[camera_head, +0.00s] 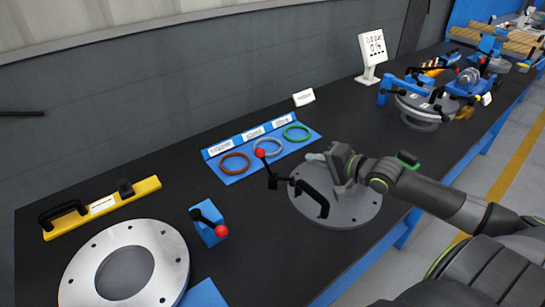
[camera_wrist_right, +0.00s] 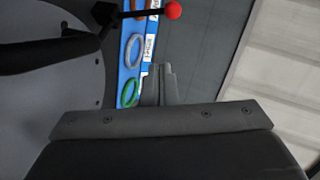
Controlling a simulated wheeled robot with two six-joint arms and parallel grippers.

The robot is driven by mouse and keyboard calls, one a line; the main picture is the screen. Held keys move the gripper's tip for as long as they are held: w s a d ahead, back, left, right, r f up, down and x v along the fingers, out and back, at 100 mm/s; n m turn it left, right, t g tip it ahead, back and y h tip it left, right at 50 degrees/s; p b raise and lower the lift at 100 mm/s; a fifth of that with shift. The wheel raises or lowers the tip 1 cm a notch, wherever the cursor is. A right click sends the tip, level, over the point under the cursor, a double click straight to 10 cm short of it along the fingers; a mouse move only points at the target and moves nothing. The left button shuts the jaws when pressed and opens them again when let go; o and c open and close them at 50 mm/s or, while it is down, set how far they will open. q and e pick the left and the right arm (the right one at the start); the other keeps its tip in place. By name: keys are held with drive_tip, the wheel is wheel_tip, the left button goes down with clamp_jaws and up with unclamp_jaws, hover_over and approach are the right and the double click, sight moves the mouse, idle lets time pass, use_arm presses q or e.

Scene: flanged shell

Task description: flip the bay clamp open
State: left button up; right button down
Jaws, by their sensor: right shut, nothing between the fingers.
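A black clamp lever (camera_head: 271,178) with a red ball knob (camera_head: 260,153) stands at the left edge of the grey round plate (camera_head: 352,208), knob up. The lever (camera_wrist_right: 138,13) and its red knob (camera_wrist_right: 172,10) also show in the right wrist view. A second clamp, with a blue block (camera_head: 205,233), has a black lever and red knob (camera_head: 221,231) tilted low. I cannot tell which is the bay clamp. My right gripper (camera_head: 316,157) is shut and empty above the plate's far edge, right of the raised knob and apart from it. Its fingers show in the wrist view (camera_wrist_right: 160,85). My left gripper is out of view.
A black curved handle (camera_head: 312,190) stands over the plate, close to my right gripper. A blue tray (camera_head: 232,178) with brown, grey and green rings lies behind. A flat metal ring (camera_head: 160,240) and a yellow bar (camera_head: 145,189) are at left. Black tabletop between them is clear.

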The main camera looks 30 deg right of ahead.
drive_tip(key=shift+w+f, duration=0.1)
drive_tip(key=shift+w, duration=0.05)
drive_tip(key=b+x, duration=0.2)
drive_tip(key=x, duration=0.3)
drive_tip(key=shift+w+a+f, duration=0.1)
drive_tip(key=shift+w+a, duration=0.05)
drive_tip(key=shift+w, duration=0.05)
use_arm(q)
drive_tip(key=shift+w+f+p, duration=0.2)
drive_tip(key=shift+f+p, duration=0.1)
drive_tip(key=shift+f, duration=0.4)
use_arm(e)
drive_tip(key=shift+w+a+f, duration=0.5)
drive_tip(key=shift+w+a, duration=0.2)
drive_tip(key=shift+w, duration=0.3)
drive_tip(key=shift+w+a+f, duration=0.45)
drive_tip(key=shift+w+a, duration=0.25)
drive_tip(key=shift+w, duration=0.25)
drive_tip(key=shift+w+a+f, duration=0.5)
drive_tip(key=shift+w+a, duration=0.2)
drive_tip(key=shift+w, duration=0.3)
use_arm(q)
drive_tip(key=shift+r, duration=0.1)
use_arm(e)
drive_tip(key=shift+r, duration=0.1)
